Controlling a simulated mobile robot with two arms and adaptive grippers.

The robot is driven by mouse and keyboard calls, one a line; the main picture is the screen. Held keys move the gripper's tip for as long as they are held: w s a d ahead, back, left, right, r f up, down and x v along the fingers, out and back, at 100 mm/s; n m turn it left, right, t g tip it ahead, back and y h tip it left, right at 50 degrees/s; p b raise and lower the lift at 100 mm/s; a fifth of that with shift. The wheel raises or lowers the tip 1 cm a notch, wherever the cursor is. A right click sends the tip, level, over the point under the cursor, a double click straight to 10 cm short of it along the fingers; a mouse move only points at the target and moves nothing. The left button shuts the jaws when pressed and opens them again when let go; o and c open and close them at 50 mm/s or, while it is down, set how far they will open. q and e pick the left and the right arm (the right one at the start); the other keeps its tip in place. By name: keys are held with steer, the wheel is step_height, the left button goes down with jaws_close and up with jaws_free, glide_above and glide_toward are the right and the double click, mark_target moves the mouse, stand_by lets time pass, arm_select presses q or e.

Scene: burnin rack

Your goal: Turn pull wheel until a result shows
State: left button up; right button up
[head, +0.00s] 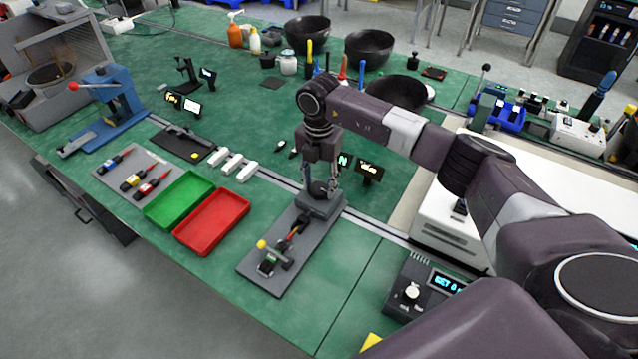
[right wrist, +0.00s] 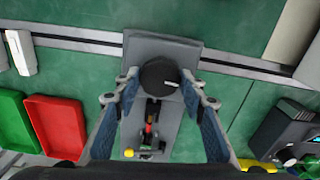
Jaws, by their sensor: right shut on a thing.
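The pull wheel (right wrist: 157,74) is a dark round knob with a pale mark, on the far end of a grey pull-test fixture (head: 262,262). My right gripper (head: 319,186) points down over that end and is shut on the wheel; in the right wrist view its two fingers (right wrist: 160,80) lie on either side of it. A part with a red and black body (head: 297,230) lies along the fixture, near a clamp with a yellow knob (head: 262,244). Behind stand a small display with a green "N" (head: 343,160) and one with yellowish text (head: 369,170). My left gripper is not seen.
A red tray (head: 212,243) and a green tray (head: 160,222) are left of the fixture, with several white blocks (head: 230,163) behind. A dark box with a dial and blue display (head: 412,292) stands to the right. Green table between it and the fixture is clear.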

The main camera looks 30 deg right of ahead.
mark_target(319, 187)
steer(key=o, duration=1.2)
steer(key=shift+c, duration=0.2)
steer(key=shift+r, duration=0.1)
step_height(319, 187, up, 12)
